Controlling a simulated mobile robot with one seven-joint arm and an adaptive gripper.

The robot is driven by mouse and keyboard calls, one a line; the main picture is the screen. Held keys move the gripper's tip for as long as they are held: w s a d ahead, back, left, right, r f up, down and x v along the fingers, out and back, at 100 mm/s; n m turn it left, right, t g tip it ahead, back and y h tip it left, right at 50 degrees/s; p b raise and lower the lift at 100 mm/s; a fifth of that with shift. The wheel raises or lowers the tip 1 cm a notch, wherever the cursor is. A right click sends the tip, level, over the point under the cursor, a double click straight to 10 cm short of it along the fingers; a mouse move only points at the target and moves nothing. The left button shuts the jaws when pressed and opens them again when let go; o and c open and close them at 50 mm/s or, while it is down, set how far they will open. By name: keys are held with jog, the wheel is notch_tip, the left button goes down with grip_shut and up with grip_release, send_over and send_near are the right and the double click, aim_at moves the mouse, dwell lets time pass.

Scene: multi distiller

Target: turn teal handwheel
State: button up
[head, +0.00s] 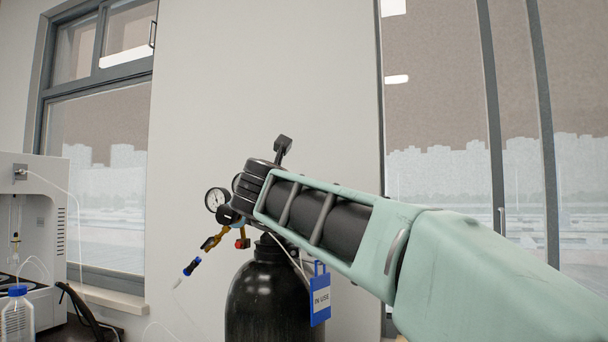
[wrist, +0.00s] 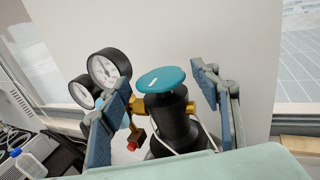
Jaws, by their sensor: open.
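The teal handwheel (wrist: 161,79) shows in the wrist view as a flat round disc with a small white mark. It sits on top of the dark valve of the black gas cylinder (head: 267,295). My gripper (wrist: 160,104) is open, with one finger pad on each side of the handwheel and a visible gap to both. In the head view my arm reaches in from the right and hides most of the valve; a small bluish bit of my gripper or the valve shows beside the gauge.
Two pressure gauges (wrist: 104,68) stand close to the left finger, on a brass regulator with a red knob (wrist: 132,146). A blue "IN USE" tag (head: 320,297) hangs from the cylinder. A white instrument (head: 35,225) and a blue-capped bottle (head: 17,316) are at the left. The wall is behind.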

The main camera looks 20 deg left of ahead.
notch_tip(320, 180, up, 8)
jog(key=shift+r, duration=0.55)
dwell(0.5)
jog(key=shift+d+r, duration=0.1)
